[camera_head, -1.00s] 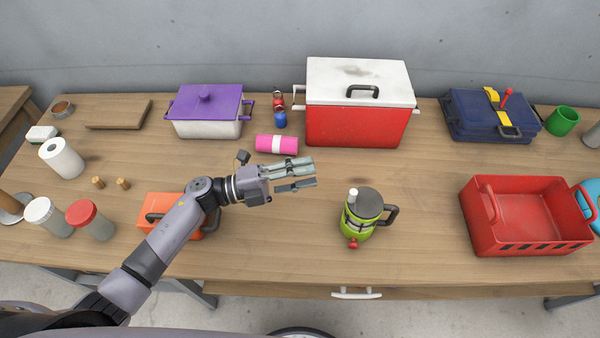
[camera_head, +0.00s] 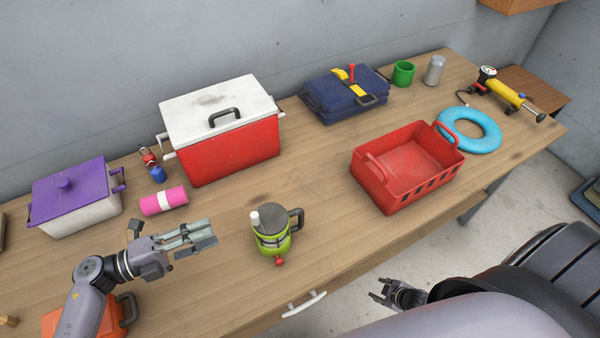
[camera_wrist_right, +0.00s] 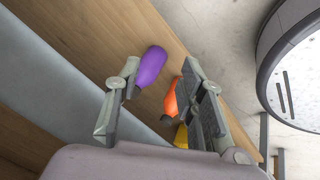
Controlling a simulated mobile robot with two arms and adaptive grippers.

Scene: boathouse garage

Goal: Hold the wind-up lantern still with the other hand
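The wind-up lantern (camera_head: 273,240) stands upright on the workbench. It is lime green with a dark grey lid, a dark side handle on its right, a white knob at upper left and a red knob low at the front. My left gripper (camera_head: 205,240) is left of the lantern, apart from it, with its fingers pointing right; they look parted and empty. My right gripper (camera_head: 378,291) is low in front of the bench edge, right of the lantern and away from it. In the right wrist view its fingers (camera_wrist_right: 165,100) are wide apart with nothing gripped.
A red crate (camera_head: 385,195) stands right of the lantern, a red cooler (camera_head: 235,152) behind it. A pink roll (camera_head: 164,201) and purple-lidded box (camera_head: 80,205) lie left. Purple (camera_wrist_right: 151,66) and orange (camera_wrist_right: 171,100) objects show beyond my right fingers. The bench around the lantern is clear.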

